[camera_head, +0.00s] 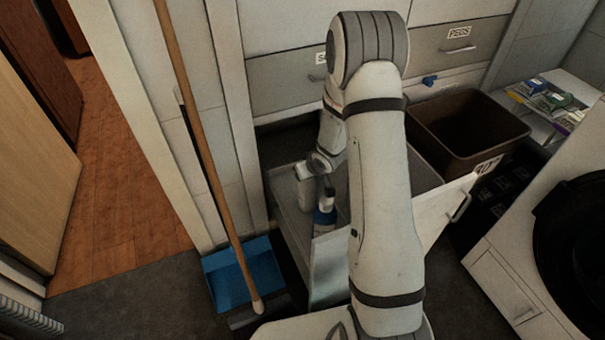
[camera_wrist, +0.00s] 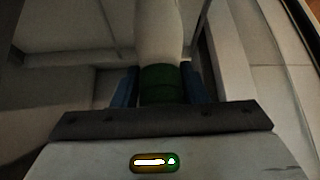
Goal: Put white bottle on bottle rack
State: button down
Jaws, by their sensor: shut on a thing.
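The white bottle (camera_wrist: 158,35) shows in the wrist view as a pale rounded body with a green band or cap (camera_wrist: 162,84). My gripper (camera_wrist: 160,88) is shut on the green part, with a blue finger on each side. In the head view my gripper (camera_head: 325,217) is low inside an open drawer (camera_head: 288,200), left of my large white arm link. The bottle is hard to make out there. The arm hides part of the drawer. I cannot pick out the bottle rack in either view.
A brown bin (camera_head: 468,130) stands to the right of my arm, behind the drawer front (camera_head: 437,222). A broom (camera_head: 195,130) and a blue dustpan (camera_head: 243,272) are close on the left. Small boxes (camera_head: 548,100) sit on a shelf at right. Floor is clear at lower left.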

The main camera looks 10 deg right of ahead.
jog(key=shift+f, duration=0.15)
jog(key=c, duration=0.9)
grip_release()
jog(key=shift+o, duration=0.2)
